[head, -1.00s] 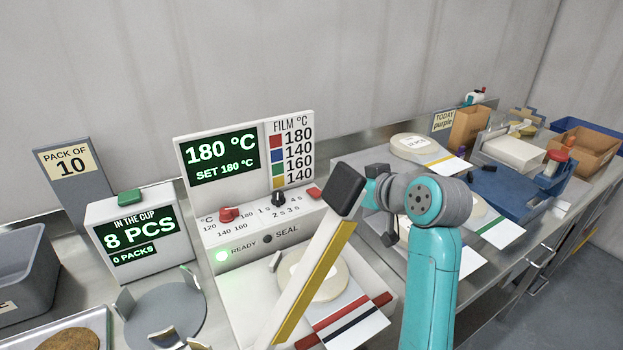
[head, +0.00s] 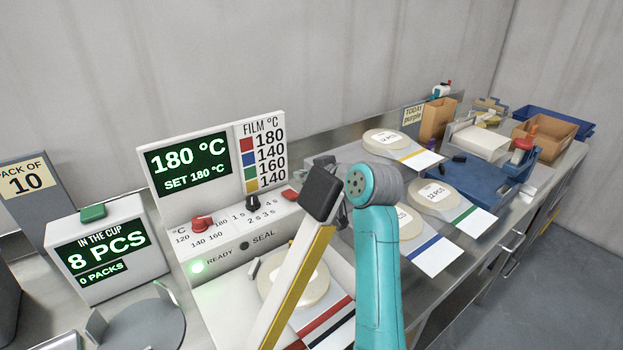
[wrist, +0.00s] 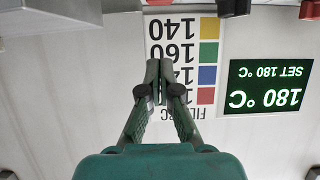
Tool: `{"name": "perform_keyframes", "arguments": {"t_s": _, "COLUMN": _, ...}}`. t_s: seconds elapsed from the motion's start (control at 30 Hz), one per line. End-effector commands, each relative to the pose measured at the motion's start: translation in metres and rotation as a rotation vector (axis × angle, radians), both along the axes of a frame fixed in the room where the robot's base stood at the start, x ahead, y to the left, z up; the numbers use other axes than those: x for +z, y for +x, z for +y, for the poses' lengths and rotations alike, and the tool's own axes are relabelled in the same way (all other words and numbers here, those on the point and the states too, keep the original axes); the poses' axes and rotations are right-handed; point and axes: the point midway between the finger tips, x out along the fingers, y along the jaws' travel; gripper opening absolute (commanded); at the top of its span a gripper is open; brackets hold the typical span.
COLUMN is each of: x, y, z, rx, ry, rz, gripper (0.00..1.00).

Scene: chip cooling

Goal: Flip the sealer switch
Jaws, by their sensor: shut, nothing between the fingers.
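The sealer (head: 215,255) stands at centre left in the head view. Its screen (head: 188,160) reads 180 °C, SET 180 °C. On its panel are a red temperature knob (head: 202,223), a black timer knob (head: 253,201) and a small red switch (head: 290,195) at the right end. The READY lamp (head: 197,267) glows green; the SEAL lamp (head: 244,245) is dark. My gripper (wrist: 160,68) is shut and empty in the wrist view, before the film chart (wrist: 182,60). The red switch edge (wrist: 158,2) shows at the top there, apart from the fingers. My arm mostly hides the gripper in the head view.
The sealer's raised lever with its black end (head: 320,190) stands close beside my arm. Round film packs (head: 390,143) lie to the right. A count display (head: 105,250) reads 8 PCS at left, behind a grey cup holder (head: 145,325).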

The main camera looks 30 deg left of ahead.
Motion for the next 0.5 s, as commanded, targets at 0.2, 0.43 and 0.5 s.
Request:
{"name": "perform_keyframes", "arguments": {"t_s": 0.2, "x": -0.016, "y": 0.014, "z": 0.035, "rx": 0.002, "ry": -0.002, "rz": 0.002, "gripper": 0.00}}
{"name": "perform_keyframes", "arguments": {"t_s": 0.43, "x": -0.047, "y": 0.012, "z": 0.029, "rx": 0.000, "ry": -0.001, "rz": 0.000, "gripper": 0.00}}
{"name": "perform_keyframes", "arguments": {"t_s": 0.5, "x": -0.052, "y": 0.012, "z": 0.028, "rx": 0.000, "ry": -0.001, "rz": 0.000, "gripper": 0.00}}
